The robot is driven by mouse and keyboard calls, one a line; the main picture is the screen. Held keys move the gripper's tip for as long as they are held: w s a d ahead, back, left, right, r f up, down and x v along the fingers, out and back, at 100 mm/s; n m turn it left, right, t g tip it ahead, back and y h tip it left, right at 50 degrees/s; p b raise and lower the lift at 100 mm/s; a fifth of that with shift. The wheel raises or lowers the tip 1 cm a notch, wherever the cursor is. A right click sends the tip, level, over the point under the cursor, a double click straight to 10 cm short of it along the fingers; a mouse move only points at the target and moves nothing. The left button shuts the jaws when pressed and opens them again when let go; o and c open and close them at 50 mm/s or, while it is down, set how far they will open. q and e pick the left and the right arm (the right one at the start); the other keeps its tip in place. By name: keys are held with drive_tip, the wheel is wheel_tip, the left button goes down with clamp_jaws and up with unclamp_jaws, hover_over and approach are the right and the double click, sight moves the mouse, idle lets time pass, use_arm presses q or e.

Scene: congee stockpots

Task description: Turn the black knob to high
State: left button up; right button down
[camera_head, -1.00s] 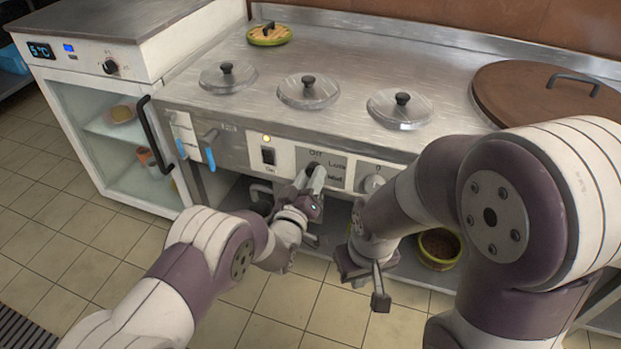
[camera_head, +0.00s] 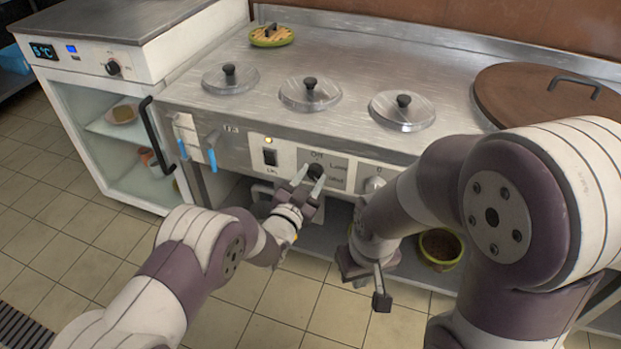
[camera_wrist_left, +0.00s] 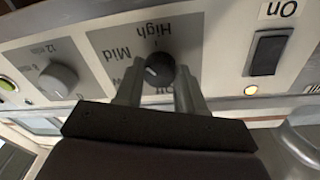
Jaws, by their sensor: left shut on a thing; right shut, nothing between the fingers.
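The black knob (camera_head: 316,170) is on the front panel of the steel counter, on a grey plate with printed setting words. The left wrist view shows the knob (camera_wrist_left: 160,66) upside down. Its white mark points left, between "Mid" and the partly hidden "Low"; "High" is printed above the knob there. My left gripper (camera_head: 308,180) is shut on the knob, one finger on each side. The fingers hide part of the lower labels in the left wrist view. My right gripper (camera_head: 381,298) is shut and empty, in front of the counter and lower right of the knob.
A black rocker switch (camera_head: 270,157) and lit lamp (camera_head: 268,140) are left of the knob. A grey timer knob (camera_head: 374,184) is right, close to my right arm. Blue-handled taps (camera_head: 211,157) project farther left. Lidded pots (camera_head: 309,92) sit in the counter top.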

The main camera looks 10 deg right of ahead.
use_arm(q)
drive_tip(key=m, duration=0.3)
drive_tip(key=shift+m+g, duration=0.3)
drive_tip(key=shift+m, duration=1.9)
drive_tip(key=o, duration=1)
drive_tip(key=shift+o, duration=0.2)
drive_tip(key=shift+p, duration=0.3)
